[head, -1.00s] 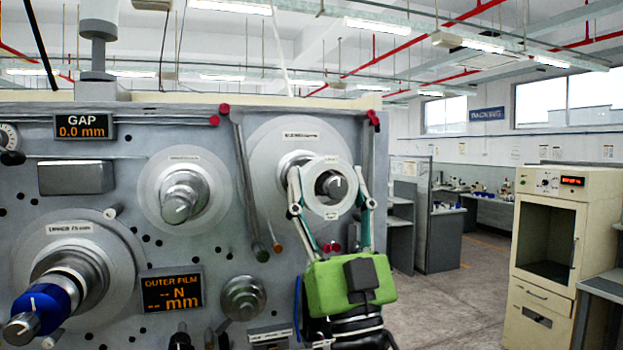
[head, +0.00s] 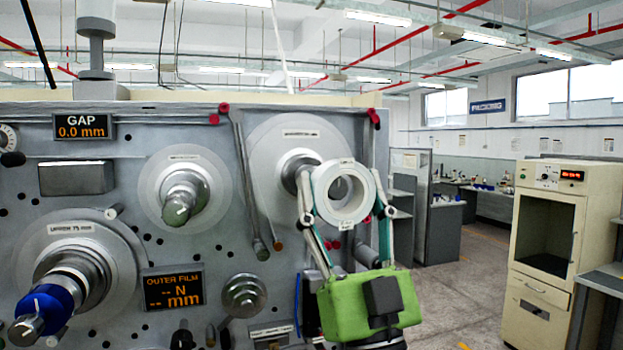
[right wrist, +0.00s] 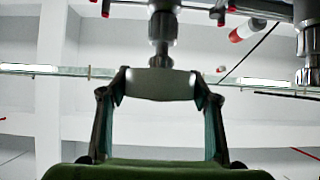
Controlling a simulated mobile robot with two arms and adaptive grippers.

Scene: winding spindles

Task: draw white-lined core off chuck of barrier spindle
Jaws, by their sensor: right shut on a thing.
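The white-lined core (head: 320,195) is a pale ring with small labels on its rim. It also shows edge-on in the right wrist view (right wrist: 160,85). My right gripper (head: 344,196) is shut on it, one finger on each side. The core stands in front of the upper right spindle (head: 298,165), whose label is too small to read. The chuck's end (right wrist: 160,55) shows just behind the core in the right wrist view; I cannot tell whether they touch. In the head view the core's hole looks empty. My left gripper is out of view.
The winder's grey panel (head: 100,190) carries another bare spindle (head: 182,198) and a lower left one with a blue collar (head: 42,308). A slanted bar (head: 246,190) is left of the core. Open floor and a cream cabinet (head: 548,240) are at right.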

